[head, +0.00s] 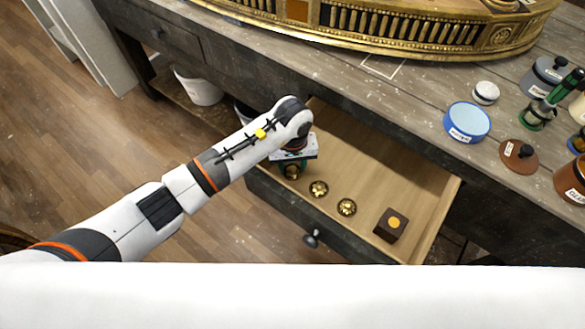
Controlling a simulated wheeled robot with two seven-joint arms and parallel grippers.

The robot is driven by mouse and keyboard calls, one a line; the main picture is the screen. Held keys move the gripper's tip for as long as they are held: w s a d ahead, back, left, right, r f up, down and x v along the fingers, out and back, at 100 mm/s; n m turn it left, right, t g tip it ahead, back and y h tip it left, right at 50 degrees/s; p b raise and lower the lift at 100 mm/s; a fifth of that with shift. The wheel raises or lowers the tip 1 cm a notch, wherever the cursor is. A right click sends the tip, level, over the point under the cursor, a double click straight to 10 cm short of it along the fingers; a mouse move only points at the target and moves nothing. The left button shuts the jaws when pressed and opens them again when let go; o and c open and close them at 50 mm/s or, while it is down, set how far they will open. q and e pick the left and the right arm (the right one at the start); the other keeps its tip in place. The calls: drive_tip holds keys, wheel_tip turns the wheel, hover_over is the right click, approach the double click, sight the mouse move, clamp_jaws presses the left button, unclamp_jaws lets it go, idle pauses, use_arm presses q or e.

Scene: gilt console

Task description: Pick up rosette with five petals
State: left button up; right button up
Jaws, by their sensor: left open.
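Two small gold rosettes lie in the open drawer, a left one (319,189) and a right one (347,207). A third small gold round piece (292,171) shows just under my left gripper (291,173), at the drawer's left end. I cannot count the petals on any of them at this size. My left gripper is open and points down over this third piece. The wrist hides much of the gripper, and I cannot tell whether the fingers touch the piece. My right gripper is not in view.
A dark brown block with an orange dot (391,225) sits at the drawer's right. The drawer (405,165) has raised walls. Lidded jars, including a blue-lidded one (467,121), stand on the bench at right. A gilt console piece (400,27) lies at the back.

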use_arm(q)
drive_tip(key=shift+f, duration=0.2)
clamp_jaws()
